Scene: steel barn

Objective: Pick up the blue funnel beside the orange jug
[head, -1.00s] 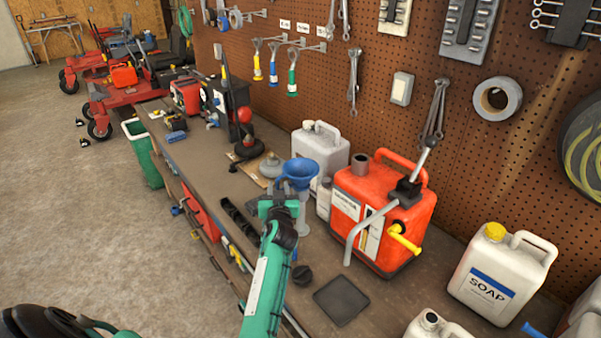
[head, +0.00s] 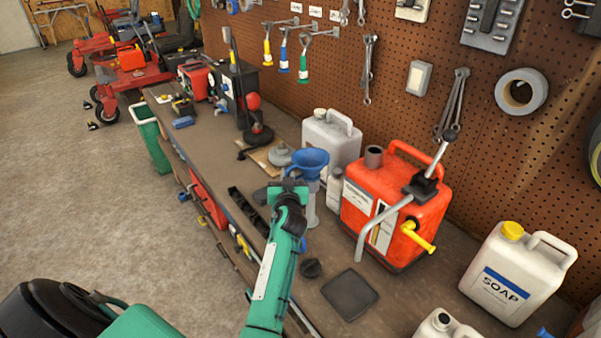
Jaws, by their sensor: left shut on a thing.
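The blue funnel (head: 309,160) shows at the middle of the head view, upright, with its wide mouth up. It is above a grey stand-like piece (head: 311,206), beside the orange jug (head: 398,208) and to its left. The jug has a grey spout pipe and a yellow handle. My left gripper (head: 290,189) is at the near side of the funnel and is shut on it. The gripper hides the lower part of the funnel, so I cannot tell whether it touches the bench or the stand. My right gripper is not in view.
A white jug (head: 331,137) stands behind the funnel. A small grey bottle (head: 334,188) stands close to its right. A black cap (head: 311,267) and a dark square pad (head: 350,293) lie in front. A soap jug (head: 513,275) stands at the right. The bench's left part has bare room.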

